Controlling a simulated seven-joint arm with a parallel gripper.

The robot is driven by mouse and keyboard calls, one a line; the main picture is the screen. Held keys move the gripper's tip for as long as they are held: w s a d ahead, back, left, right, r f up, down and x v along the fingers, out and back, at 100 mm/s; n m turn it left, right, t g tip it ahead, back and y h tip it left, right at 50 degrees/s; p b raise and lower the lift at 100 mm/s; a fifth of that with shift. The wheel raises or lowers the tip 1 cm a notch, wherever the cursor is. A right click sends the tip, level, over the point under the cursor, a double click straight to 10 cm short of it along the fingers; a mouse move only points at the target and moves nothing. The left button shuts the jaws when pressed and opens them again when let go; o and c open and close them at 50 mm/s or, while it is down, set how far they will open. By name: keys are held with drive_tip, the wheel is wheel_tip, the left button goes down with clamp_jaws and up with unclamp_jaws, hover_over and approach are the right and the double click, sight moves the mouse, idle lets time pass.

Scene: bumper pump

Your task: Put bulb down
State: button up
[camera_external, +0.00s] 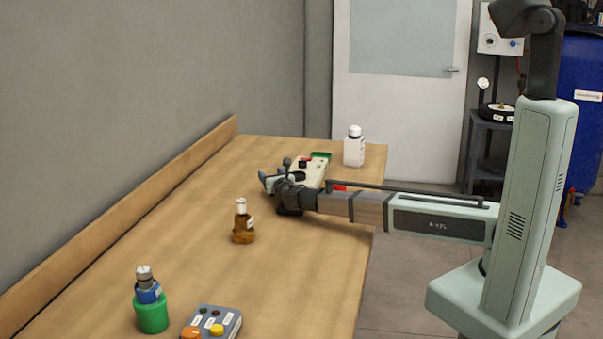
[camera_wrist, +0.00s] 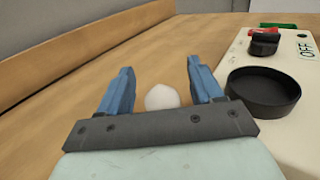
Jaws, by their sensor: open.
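A round white bulb (camera_wrist: 161,97) shows in the wrist view between the two blue fingers of my gripper (camera_wrist: 159,75). The fingers stand open, with a gap on each side of the bulb. The bulb appears to be at the wooden table top; its lower part is hidden behind the dark gripper bar. In the external view my gripper (camera_external: 272,179) is low over the far part of the table, beside a cream device (camera_external: 312,172). I cannot make out the bulb there. The device also shows in the wrist view (camera_wrist: 305,90), to the right of my fingers.
The device has a black round cup (camera_wrist: 263,93), a dark knob (camera_wrist: 264,40) and an OFF label. A white bottle (camera_external: 354,150) stands behind it. An amber bottle (camera_external: 242,223), a green holder (camera_external: 151,314) with a blue bottle, and a button box (camera_external: 213,322) are nearer.

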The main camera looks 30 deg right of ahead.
drive_tip(key=shift+r, duration=0.1)
drive_tip(key=shift+s, duration=0.35)
drive_tip(key=s, duration=0.3)
drive_tip(key=s+a, duration=0.1)
drive_tip(key=s, duration=0.7)
drive_tip(key=shift+a, duration=0.4)
drive_tip(key=shift+s, duration=0.1)
drive_tip(key=shift+s+a+r, duration=0.1)
drive_tip(key=shift+s+a, duration=0.15)
drive_tip(key=shift+s, duration=0.45)
drive_tip(key=shift+s+a+r, duration=0.1)
drive_tip(key=shift+s+a, duration=0.1)
drive_tip(key=shift+s, duration=0.5)
drive_tip(key=w, duration=0.5)
drive_tip(key=w+d, duration=0.1)
drive_tip(key=w, duration=0.2)
drive_tip(key=shift+f, duration=0.1)
drive_tip(key=shift+w+d+f, duration=0.1)
drive_tip(key=shift+w+d, duration=0.15)
drive_tip(key=shift+w, duration=0.7)
drive_tip(key=shift+w+d+f, duration=0.1)
drive_tip(key=shift+w+d, duration=0.1)
drive_tip(key=shift+w, duration=0.7)
drive_tip(key=shift+w+d, duration=0.25)
drive_tip(key=shift+w, duration=0.7)
